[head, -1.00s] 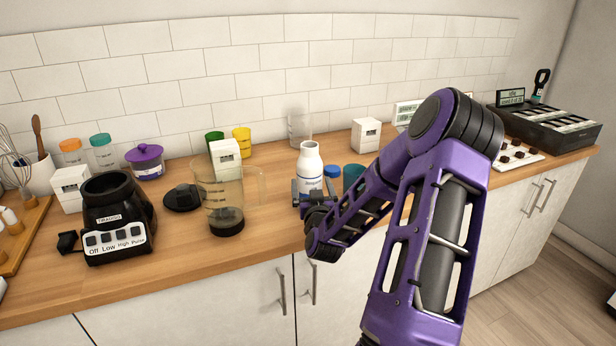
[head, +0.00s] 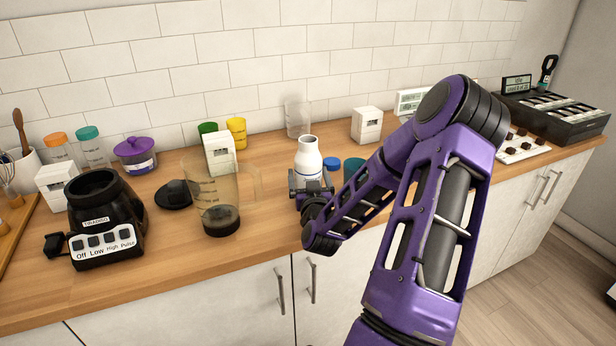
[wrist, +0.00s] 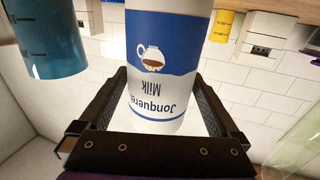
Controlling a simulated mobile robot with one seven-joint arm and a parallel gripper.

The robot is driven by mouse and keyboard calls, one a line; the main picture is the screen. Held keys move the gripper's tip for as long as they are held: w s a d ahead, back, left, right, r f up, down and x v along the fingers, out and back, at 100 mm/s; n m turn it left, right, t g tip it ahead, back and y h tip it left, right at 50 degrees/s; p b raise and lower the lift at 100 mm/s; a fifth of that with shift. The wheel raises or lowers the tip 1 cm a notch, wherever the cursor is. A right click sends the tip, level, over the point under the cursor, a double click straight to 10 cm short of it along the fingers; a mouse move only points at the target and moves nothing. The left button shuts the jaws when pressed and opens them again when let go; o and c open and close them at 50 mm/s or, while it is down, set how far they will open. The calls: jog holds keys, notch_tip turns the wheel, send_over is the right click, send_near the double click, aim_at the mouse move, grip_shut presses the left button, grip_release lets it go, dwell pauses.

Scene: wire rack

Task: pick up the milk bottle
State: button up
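The milk bottle (head: 308,157), white with a blue band, stands upright on the wooden counter in the head view. My gripper (head: 312,188) is low in front of it and hides its lower part. In the wrist view, which is upside down, the blue and white label of the milk bottle (wrist: 160,60) faces me. My gripper (wrist: 160,75) has one finger on each side of the bottle. The fingers are spread, with a light gap between the bottle and the right finger. Whether the left finger touches is unclear.
A teal cup (head: 353,170) and a blue lid (head: 331,164) stand close right of the bottle. A clear pitcher (head: 222,190) is to the left, and a clear cup (head: 298,118) stands behind. A black blender base (head: 100,215) is farther left.

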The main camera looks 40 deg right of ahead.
aim_at(309, 145)
grip_shut()
jog(key=shift+w+r, duration=0.1)
jog(key=shift+r, duration=0.25)
dwell(0.3)
jog(key=shift+r+p, duration=0.5)
jog(key=shift+r, duration=4.15)
